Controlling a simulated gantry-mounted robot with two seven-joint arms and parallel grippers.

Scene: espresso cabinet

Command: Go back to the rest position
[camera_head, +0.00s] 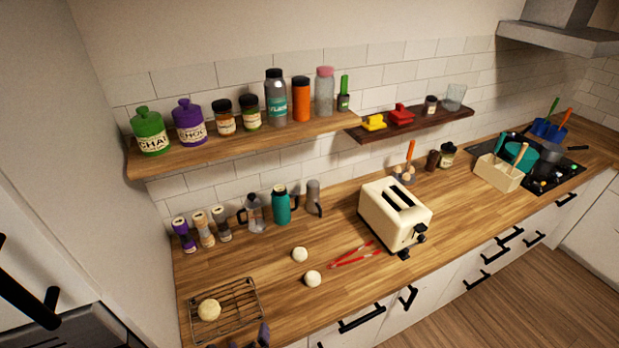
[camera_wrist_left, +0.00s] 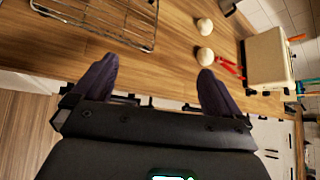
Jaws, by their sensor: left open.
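My left gripper (camera_wrist_left: 155,88) is open, with nothing between its dark fingers in the left wrist view. In the head view, only its dark fingertips (camera_head: 250,337) show at the bottom edge, just in front of the wire rack (camera_head: 240,299). The left wrist view shows the counter's front edge beyond the fingers, with the rack (camera_wrist_left: 118,12) at top left. My right gripper is in neither view.
One bun (camera_head: 209,310) sits on the rack. Two pale buns (camera_head: 300,254) (camera_head: 312,278) and red tongs (camera_head: 354,255) lie on the counter. A cream toaster (camera_head: 394,215) stands to their right. Wall shelves (camera_head: 250,143) hold jars and bottles.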

